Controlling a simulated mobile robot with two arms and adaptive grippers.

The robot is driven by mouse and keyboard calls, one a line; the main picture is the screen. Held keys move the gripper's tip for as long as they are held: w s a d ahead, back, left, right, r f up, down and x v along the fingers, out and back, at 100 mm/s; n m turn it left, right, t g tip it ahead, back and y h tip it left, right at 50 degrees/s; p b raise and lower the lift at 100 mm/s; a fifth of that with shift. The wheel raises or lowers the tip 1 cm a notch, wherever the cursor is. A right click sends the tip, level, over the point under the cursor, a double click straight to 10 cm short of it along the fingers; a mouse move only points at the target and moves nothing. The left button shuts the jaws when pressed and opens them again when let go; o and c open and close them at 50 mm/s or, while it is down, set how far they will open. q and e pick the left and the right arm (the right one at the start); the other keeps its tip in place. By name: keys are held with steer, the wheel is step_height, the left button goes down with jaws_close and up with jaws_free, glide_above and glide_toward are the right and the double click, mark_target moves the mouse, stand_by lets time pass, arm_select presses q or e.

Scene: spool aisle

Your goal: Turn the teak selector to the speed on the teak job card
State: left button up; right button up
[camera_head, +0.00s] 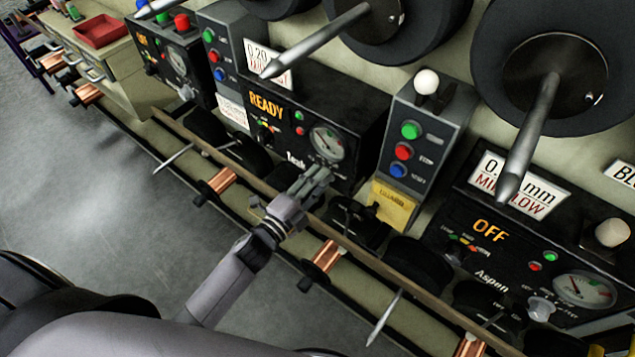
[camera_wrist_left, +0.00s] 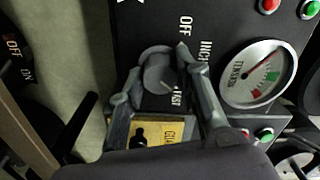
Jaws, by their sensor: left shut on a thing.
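The black teak panel (camera_head: 290,118) shows an orange READY and a partly covered Teak label. My left gripper (camera_head: 312,183) is at its lower edge, covering the selector in the head view. In the left wrist view my left gripper (camera_wrist_left: 160,75) has its fingers on either side of the grey round teak selector (camera_wrist_left: 157,66), shut on it. OFF and INCH are printed beside the selector; another word below is partly covered. The selector's pointing direction is unclear. A white card (camera_head: 257,57) above the panel reads 0.20 mm, its red word partly hidden by a rod. My right gripper is out of view.
The tension gauge (camera_wrist_left: 258,73) is close beside the fingers. A yellow tag (camera_head: 393,204) hangs under a button box (camera_head: 424,130). The Aspen panel (camera_head: 515,255) reads OFF. A long rail (camera_head: 350,250) runs below the panels. Grey floor (camera_head: 60,180) is open at left.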

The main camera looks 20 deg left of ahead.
arm_select(q)
steer(key=shift+m, duration=1.2)
steer(key=o, duration=1.1)
steer(key=shift+o, duration=0.2)
steer(key=shift+s, duration=0.1)
steer(key=v, duration=1.2)
